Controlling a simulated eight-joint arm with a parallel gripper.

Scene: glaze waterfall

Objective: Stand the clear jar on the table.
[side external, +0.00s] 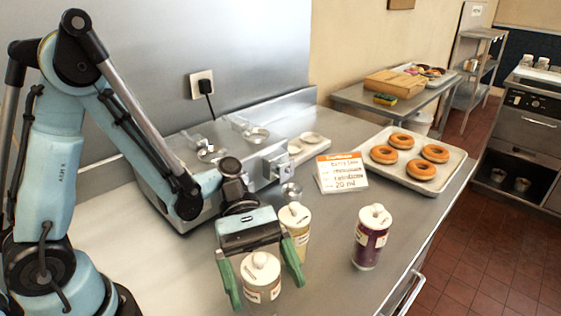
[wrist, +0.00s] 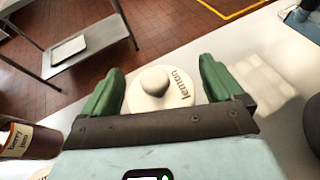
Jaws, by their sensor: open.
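A clear-looking jar (side external: 262,293) with a white knobbed lid is upright at the bottom of the side view. My gripper (side external: 264,275) is open, with a green finger on each side of this jar. In the wrist view, the white lid (wrist: 160,90) marked "lemon" sits between the open fingers (wrist: 160,92). The jar's base is at the lower picture edge, so its contact with the table (side external: 330,275) is hard to see. A yellowish jar (side external: 301,248) with a white lid stands just behind my gripper. A purple jar (side external: 370,245) stands to the right.
A metal appliance (side external: 225,170) with small pans is behind my arm. A sign card (side external: 341,172) and a tray (side external: 455,160) of several doughnuts are at the back right. The table around the purple jar is clear. A jar labelled berry jam (wrist: 25,140) shows at the wrist view's left.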

